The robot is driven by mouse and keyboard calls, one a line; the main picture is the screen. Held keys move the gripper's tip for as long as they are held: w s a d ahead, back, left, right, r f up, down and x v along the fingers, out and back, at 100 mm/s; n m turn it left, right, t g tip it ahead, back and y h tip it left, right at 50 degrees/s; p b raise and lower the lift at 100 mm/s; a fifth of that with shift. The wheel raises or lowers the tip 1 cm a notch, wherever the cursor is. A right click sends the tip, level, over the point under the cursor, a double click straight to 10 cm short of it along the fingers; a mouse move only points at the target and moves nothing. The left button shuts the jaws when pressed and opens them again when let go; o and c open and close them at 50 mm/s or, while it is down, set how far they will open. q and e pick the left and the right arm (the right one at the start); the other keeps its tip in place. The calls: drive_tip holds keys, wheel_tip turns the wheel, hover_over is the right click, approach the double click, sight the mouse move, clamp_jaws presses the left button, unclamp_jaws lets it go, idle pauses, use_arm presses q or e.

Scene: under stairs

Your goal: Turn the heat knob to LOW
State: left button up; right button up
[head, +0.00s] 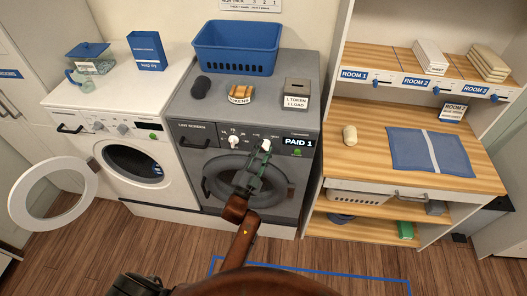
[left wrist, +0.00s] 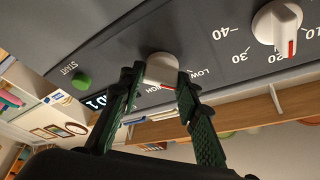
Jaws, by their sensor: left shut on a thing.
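The heat knob (head: 266,143) is a white knob on the front panel of the grey machine (head: 190,105) at the middle. It shows larger in the left wrist view (left wrist: 162,66), with LOW and HIGH printed by it. My left gripper (head: 262,150) is at the panel, with its two dark green fingers on either side of the knob, shut on it. My right gripper is not in view.
A temperature knob (left wrist: 278,22) with a red mark sits beside the heat knob. A green start button (left wrist: 82,82) and a PAID 1 display (head: 299,143) are on the other side. A white washer (head: 110,120) with its round door open stands left; a wooden counter (head: 360,125) stands right.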

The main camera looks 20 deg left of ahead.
use_arm(q)
drive_tip(key=shift+f, duration=0.1)
idle(0.3)
drive_tip(key=o, duration=1.2)
drive_tip(key=shift+c, duration=0.2)
drive_tip(key=shift+s, duration=0.1)
drive_tip(key=v, duration=1.1)
drive_tip(key=shift+s+f, duration=0.15)
drive_tip(key=shift+s, duration=0.25)
